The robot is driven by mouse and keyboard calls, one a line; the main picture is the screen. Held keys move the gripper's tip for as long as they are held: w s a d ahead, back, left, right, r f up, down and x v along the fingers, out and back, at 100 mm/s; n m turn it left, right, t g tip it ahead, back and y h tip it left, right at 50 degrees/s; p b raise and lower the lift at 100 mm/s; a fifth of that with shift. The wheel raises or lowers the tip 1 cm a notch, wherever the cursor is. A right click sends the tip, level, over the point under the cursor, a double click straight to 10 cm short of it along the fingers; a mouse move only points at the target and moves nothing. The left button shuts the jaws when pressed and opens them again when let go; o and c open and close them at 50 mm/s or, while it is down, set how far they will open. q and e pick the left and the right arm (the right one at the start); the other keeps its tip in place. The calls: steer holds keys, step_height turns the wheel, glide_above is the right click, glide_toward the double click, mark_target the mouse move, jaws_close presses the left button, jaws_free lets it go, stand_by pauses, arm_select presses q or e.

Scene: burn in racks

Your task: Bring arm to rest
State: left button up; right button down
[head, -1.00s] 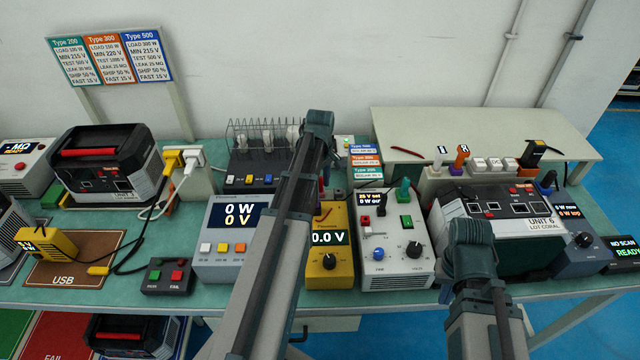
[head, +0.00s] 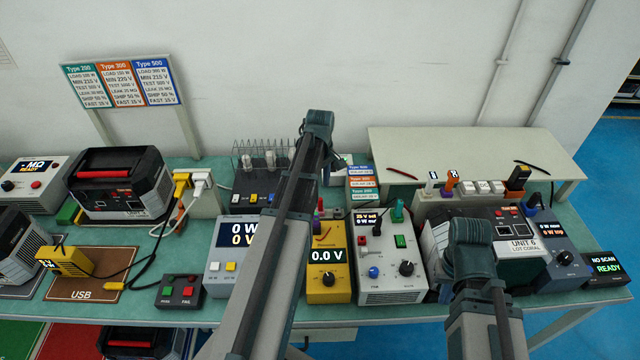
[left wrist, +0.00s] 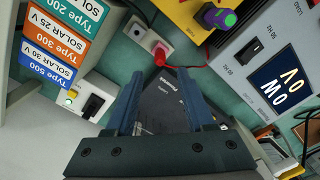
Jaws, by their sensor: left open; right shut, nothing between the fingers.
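My left arm (head: 290,215) reaches up the middle of the head view, its teal joint (head: 318,125) in front of the wire rack. In the left wrist view my left gripper (left wrist: 160,98) is open. No object is gripped between its fingers; a dark box (left wrist: 165,110) and a red plug (left wrist: 159,54) show beyond them. My right arm (head: 485,320) is folded at the lower right, its teal joint (head: 470,240) overlapping the black-topped unit marked UNIT 6 (head: 518,245). The right fingers are hidden.
The teal bench (head: 205,312) is crowded. A white meter (head: 228,262), yellow meter (head: 327,277) and white supply (head: 388,275) line its front near my arms. A raised shelf (head: 470,150) stands behind at right. The blue floor (head: 600,150) shows at right.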

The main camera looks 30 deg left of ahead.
arm_select(q)
step_height(320, 180, up, 4)
steer(key=p, duration=0.3)
steer(key=shift+r, duration=0.25)
arm_select(e)
step_height(320, 180, up, 4)
steer(key=shift+r, duration=0.25)
arm_select(q)
steer(key=s+d+f+m, duration=0.1)
steer(key=s+d+m, duration=0.4)
steer(key=d, duration=0.5)
steer(key=s+d+m+b, duration=0.1)
steer(key=s+d+m, duration=0.5)
steer(key=d, duration=0.4)
steer(key=s+d+f+m+y+b, duration=0.1)
steer(key=s+d+m, duration=0.4)
steer(key=d+m, duration=0.3)
steer(key=d, duration=0.2)
steer(key=shift+s+d+f, duration=0.3)
steer(key=shift+d+f, duration=0.05)
arm_select(e)
step_height(320, 180, down, 3)
steer(key=shift+r, duration=0.1)
arm_select(q)
steer(key=shift+b, duration=0.3)
